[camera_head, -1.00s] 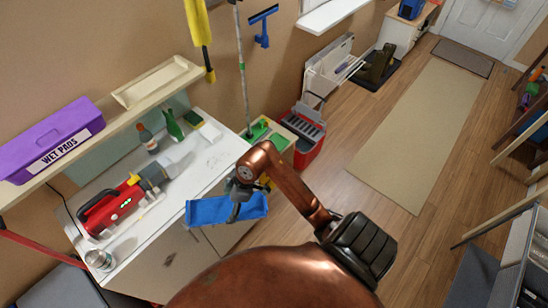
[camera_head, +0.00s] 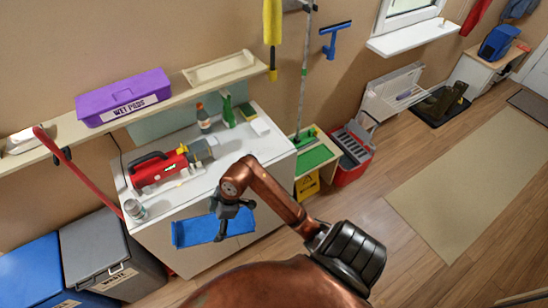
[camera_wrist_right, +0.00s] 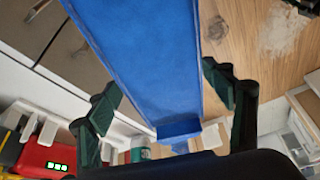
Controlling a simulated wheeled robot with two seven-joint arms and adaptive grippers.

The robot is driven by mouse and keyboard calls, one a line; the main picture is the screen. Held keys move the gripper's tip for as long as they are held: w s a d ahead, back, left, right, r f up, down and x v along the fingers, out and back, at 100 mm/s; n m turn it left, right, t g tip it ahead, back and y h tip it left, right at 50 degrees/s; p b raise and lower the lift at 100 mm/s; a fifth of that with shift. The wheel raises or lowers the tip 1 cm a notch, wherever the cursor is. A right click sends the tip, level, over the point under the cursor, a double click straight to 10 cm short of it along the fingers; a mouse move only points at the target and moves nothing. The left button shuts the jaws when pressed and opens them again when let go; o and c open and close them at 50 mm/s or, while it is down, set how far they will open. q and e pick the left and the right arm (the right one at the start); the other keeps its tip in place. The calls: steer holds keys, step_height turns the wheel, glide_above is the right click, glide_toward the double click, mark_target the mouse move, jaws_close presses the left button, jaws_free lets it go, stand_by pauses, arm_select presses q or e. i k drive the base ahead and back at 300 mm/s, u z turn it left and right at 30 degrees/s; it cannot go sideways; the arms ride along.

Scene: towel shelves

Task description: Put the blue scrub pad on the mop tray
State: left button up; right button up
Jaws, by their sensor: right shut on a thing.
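The blue scrub pad (camera_head: 196,230) is a long flat blue piece held by my right gripper (camera_head: 233,212) in front of the white counter's front face. In the right wrist view the pad (camera_wrist_right: 140,50) stretches between the two dark fingers, with a folded lip at its near end. My right gripper is shut on it. A shallow wooden tray with a green lining (camera_head: 318,158) stands low beyond the counter's right end, and the mop pole (camera_head: 303,80) rises from it; this looks like the mop tray. My left gripper is out of view.
The white counter (camera_head: 243,150) carries a red machine (camera_head: 160,170), bottles and a can. Above it, a shelf holds a purple box (camera_head: 125,97) and a cream tray (camera_head: 222,70). A red bucket (camera_head: 352,165) stands right of the green-lined tray.

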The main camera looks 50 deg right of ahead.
mark_target(311, 159)
steer(key=u, duration=2.6)
steer(key=k, duration=2.65)
steer(key=z, duration=2.15)
